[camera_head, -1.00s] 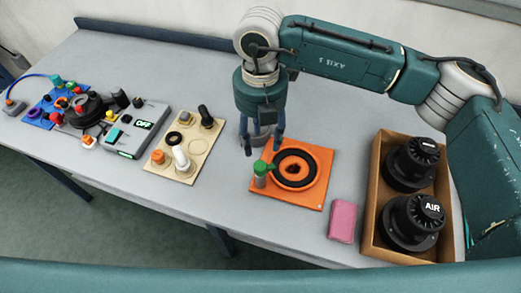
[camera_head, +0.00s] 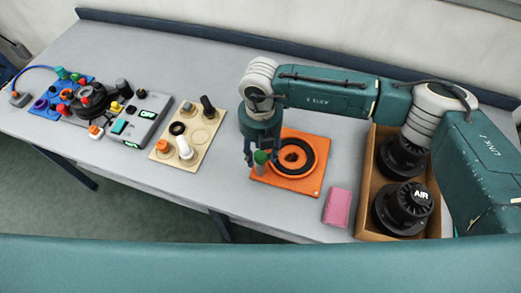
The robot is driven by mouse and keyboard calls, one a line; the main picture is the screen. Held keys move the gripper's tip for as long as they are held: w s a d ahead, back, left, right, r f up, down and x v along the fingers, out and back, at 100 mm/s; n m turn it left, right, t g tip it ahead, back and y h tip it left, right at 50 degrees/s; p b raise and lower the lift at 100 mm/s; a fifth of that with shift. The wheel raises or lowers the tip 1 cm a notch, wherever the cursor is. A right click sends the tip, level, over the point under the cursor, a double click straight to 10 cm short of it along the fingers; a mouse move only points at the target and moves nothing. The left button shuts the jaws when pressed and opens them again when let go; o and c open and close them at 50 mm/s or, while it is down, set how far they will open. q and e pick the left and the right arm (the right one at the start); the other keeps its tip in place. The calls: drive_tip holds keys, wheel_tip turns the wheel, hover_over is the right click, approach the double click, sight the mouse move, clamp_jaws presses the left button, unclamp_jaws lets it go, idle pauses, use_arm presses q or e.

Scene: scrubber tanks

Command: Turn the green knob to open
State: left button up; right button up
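The green knob (camera_head: 260,157) stands at the left corner of a flat orange plate (camera_head: 312,184). The plate also bears a black ring with an orange centre (camera_head: 294,157). My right gripper (camera_head: 262,158) points down at the knob, its blue fingers apart on either side of the knob's top. Whether the fingers touch the knob is too small to tell. My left gripper is not in view.
A pink block (camera_head: 337,207) lies right of the plate. A cardboard box (camera_head: 365,203) with black AIR units (camera_head: 402,209) stands at the right, under my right arm. A beige board (camera_head: 202,137) with knobs and a grey device (camera_head: 140,124) are to the left.

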sight(260, 154)
drive_tip(key=c, duration=0.9)
drive_tip(key=shift+f+n+b, duration=0.1)
drive_tip(key=shift+n+b, duration=0.2)
drive_tip(key=shift+b, duration=0.45)
drive_tip(key=shift+c, duration=0.2)
drive_tip(key=n+b, duration=1)
drive_tip(key=b, duration=0.6)
drive_tip(key=shift+w+n, duration=0.1)
drive_tip(key=shift+n, duration=0.2)
use_arm(q)
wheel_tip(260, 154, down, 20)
drive_tip(key=b, duration=0.3)
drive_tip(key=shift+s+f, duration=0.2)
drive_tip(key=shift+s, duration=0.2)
use_arm(e)
drive_tip(key=shift+a+r+n, duration=0.1)
drive_tip(key=shift+r+n, duration=0.05)
drive_tip(key=shift+n, duration=0.55)
drive_tip(key=shift+r+n, duration=0.15)
drive_tip(key=shift+n, duration=0.55)
drive_tip(key=o, duration=1.1)
drive_tip(key=shift+o, duration=0.2)
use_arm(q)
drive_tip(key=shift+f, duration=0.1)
use_arm(e)
wheel_tip(260, 154, up, 12)
